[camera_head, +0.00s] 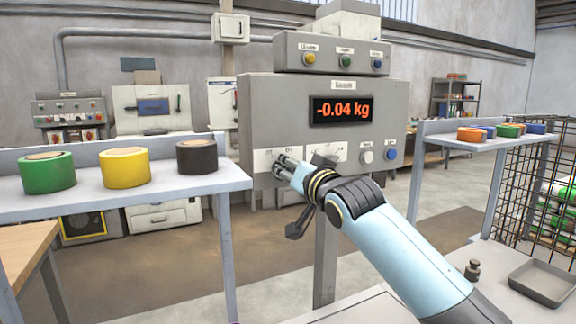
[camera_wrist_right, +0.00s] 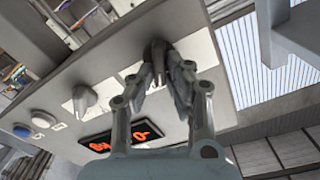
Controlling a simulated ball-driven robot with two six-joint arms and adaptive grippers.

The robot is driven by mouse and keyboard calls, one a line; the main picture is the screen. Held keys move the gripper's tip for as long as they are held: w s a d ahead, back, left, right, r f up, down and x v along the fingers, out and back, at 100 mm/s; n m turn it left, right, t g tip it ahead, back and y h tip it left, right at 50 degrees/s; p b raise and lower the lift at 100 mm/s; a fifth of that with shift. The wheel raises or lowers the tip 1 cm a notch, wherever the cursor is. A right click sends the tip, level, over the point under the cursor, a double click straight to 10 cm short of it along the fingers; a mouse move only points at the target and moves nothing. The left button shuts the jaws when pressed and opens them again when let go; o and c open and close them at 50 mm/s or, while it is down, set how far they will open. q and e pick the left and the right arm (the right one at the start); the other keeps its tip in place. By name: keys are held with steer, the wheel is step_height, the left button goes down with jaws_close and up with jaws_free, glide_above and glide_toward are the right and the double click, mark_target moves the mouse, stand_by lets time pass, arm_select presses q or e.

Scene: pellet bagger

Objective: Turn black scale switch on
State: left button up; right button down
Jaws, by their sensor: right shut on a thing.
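The grey scale box (camera_head: 262,110) carries a lit red display (camera_head: 342,109) reading -0.04 kg, also seen upside down in the right wrist view (camera_wrist_right: 122,135). My right gripper (camera_head: 284,168) is at the left white plate low on the box's front. In the right wrist view my right gripper (camera_wrist_right: 160,85) has its fingers closed around the dark switch knob (camera_wrist_right: 157,52), which stands out from its plate. In the head view the fingers hide this knob. A second, grey knob (camera_wrist_right: 82,97) stands beside it, apart from the fingers. My left gripper is out of view.
A white button (camera_head: 367,156) and a blue button (camera_head: 391,154) sit right of the knobs. A smaller control box (camera_head: 330,55) is above. The left shelf (camera_head: 110,205) holds green, yellow and black tape rolls. A grey tray (camera_head: 540,283) lies at lower right.

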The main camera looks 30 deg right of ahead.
steer(key=shift+m, duration=0.4)
steer(key=c, duration=1.3)
jaws_free()
steer(key=shift+c, duration=0.2)
steer(key=shift+s, duration=0.1)
steer(key=s, duration=1.1)
steer(key=shift+s+a, duration=0.3)
steer(key=shift+s, duration=0.1)
